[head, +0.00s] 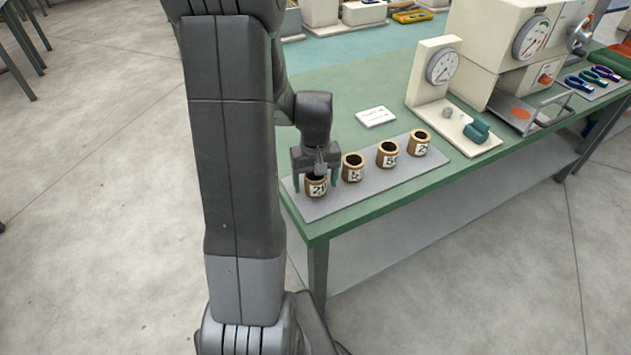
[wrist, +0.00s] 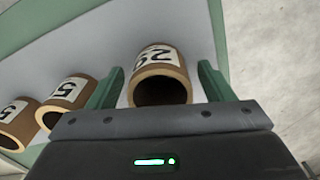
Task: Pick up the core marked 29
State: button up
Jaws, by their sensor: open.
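The core marked 29 (head: 316,187) is a short brown cylinder with a white label, standing at the left end of a row on a grey mat (head: 335,201). In the wrist view the core marked 29 (wrist: 160,75) shows its open top and part of its label between the green fingers. My gripper (head: 317,186) is open, with one finger on each side of this core. In the wrist view my gripper (wrist: 160,85) has a visible gap beside the core at the right finger. The left finger is close to the core, and I cannot tell if it touches.
Other similar cores stand to the right in the row: one nearest (head: 352,167), one in the middle (head: 387,154) and one at the far end (head: 419,143). A white card (head: 376,116) lies behind them. A dial gauge stand (head: 441,82) is farther right on the green bench.

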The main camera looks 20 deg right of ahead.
jog(key=c, duration=1)
jog(key=shift+c, duration=0.2)
jog(key=shift+r, duration=0.15)
